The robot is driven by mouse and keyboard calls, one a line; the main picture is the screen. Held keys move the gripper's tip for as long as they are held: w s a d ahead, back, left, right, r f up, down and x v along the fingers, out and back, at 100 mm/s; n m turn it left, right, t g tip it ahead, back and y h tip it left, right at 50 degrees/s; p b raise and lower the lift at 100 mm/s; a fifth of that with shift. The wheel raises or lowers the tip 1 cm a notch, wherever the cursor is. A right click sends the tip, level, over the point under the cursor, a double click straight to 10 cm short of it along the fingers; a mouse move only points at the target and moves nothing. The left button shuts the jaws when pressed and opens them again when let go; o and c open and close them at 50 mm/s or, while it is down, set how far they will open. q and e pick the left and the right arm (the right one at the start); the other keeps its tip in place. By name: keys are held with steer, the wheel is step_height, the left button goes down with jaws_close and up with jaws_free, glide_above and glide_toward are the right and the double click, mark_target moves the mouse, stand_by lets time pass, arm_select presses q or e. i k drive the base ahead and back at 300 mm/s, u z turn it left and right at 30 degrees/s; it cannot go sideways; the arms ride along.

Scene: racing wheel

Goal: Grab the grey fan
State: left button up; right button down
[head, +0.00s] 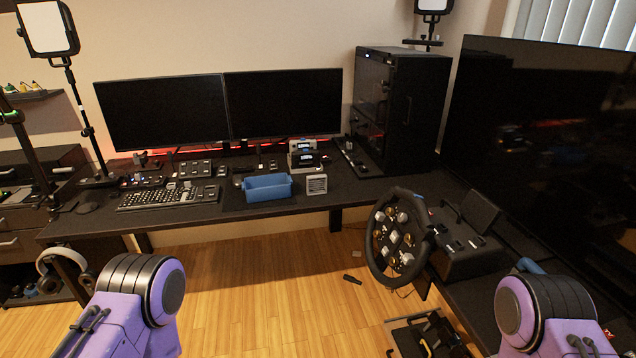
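A small, square, light grey object with a grille face (317,185), which looks like the grey fan, stands upright near the front edge of the black desk (220,208). It is just right of a blue open bin (267,188), and its face is turned toward me. Purple and black links of my two arms show at the bottom left and bottom right, well short of the desk. Neither gripper shows in the head view.
A racing wheel (398,238) stands right of the fan, nearer to me. Behind the fan are a small clock-like device (303,155) and two monitors (283,103). A black PC case (400,108) is at back right. Wooden floor (240,285) lies open before the desk.

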mark_target(315, 184)
steer(key=u, duration=0.85)
steer(key=i, duration=1.5)
steer(key=z, duration=1.6)
